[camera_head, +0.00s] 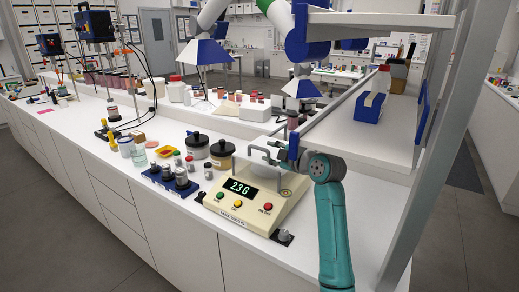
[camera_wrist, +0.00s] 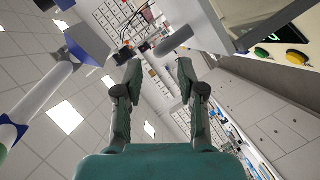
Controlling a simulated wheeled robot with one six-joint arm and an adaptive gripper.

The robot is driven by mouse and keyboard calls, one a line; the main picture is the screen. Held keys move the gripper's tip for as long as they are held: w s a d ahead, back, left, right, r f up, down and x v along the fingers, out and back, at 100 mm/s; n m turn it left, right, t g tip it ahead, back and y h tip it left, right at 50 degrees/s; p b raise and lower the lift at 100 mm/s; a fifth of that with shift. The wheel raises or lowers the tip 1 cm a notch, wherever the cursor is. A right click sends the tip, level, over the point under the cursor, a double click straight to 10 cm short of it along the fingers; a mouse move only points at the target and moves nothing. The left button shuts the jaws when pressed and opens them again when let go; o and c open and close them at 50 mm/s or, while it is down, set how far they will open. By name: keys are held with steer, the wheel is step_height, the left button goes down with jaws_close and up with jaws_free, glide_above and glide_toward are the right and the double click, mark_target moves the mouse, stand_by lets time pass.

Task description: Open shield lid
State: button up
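The cream balance (camera_head: 245,203), with a green "2.3 G" display, stands on the white bench. A shield with a grey, bar-like handle (camera_head: 262,154) sits on its top. The shield lid is hard to make out, partly behind my gripper, and I cannot tell its position. My gripper (camera_head: 284,148) is at the balance's upper right, close to the handle. In the wrist view my gripper (camera_wrist: 158,70) has its two fingers apart with nothing between them. A grey bar (camera_wrist: 174,40), apparently the handle, lies just beyond the fingertips. I cannot tell whether they touch.
Two dark-lidded jars (camera_head: 221,152) stand behind the balance. A blue block with dark weights (camera_head: 171,182) and small capped vials (camera_head: 189,164) are to its left. A white shelf (camera_head: 362,127) and metal posts close in on the right. The bench front at left is fairly clear.

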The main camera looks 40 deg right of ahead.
mark_target(263, 150)
steer(key=x, duration=0.6)
steer(key=shift+w+f, duration=0.1)
steer(key=shift+w, duration=0.15)
jaws_close()
